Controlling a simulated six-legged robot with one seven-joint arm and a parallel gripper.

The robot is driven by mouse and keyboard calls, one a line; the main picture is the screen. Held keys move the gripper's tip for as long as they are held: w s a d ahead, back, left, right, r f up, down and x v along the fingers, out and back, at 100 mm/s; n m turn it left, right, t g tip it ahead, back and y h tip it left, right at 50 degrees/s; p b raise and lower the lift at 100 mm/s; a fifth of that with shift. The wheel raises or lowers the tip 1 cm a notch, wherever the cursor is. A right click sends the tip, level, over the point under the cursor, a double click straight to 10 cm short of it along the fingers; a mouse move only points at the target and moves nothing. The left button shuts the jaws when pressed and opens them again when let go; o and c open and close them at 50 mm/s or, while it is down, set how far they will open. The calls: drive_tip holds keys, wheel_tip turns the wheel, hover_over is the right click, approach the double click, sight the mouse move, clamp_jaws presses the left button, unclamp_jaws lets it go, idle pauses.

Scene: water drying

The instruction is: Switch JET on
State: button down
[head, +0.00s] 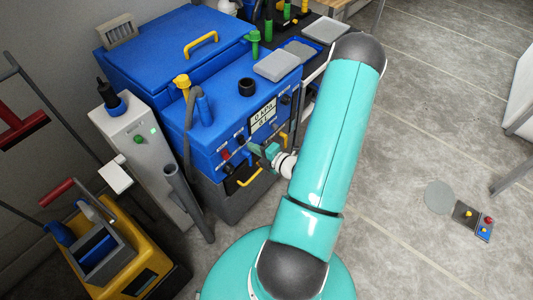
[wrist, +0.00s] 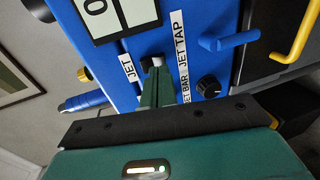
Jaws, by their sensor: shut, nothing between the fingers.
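The blue machine (head: 215,125) has a front panel with a display (head: 263,117) reading 0 kPa. In the wrist view the white JET label (wrist: 129,68) is on the blue panel, and a small dark switch (wrist: 146,64) shows beside it. My gripper (wrist: 158,68) is shut and empty, its tips right at this switch and partly hiding it. I cannot tell if they touch it, or which way the switch is set. In the head view my gripper (head: 259,149) is at the panel's lower front, below the display.
In the wrist view, a JET TAP label (wrist: 181,61) with a blue lever (wrist: 236,40) and a black knob (wrist: 208,86) near the JET BAR label are close by. A yellow handle (wrist: 293,35) sticks out at right. A yellow cart (head: 130,262) stands at left; floor at right is mostly clear.

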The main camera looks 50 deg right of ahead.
drive_tip(key=shift+x, duration=1)
drive_tip(key=shift+f, duration=0.1)
drive_tip(key=shift+w+f+t, duration=0.15)
drive_tip(key=shift+w+t, duration=0.15)
drive_tip(key=shift+t, duration=0.3)
drive_tip(key=shift+s, duration=0.3)
drive_tip(key=s+f, duration=0.2)
drive_tip(key=s, duration=1.1)
drive_tip(key=shift+s+d+f, duration=0.2)
drive_tip(key=shift+s+f, duration=0.05)
drive_tip(key=shift+f, duration=0.05)
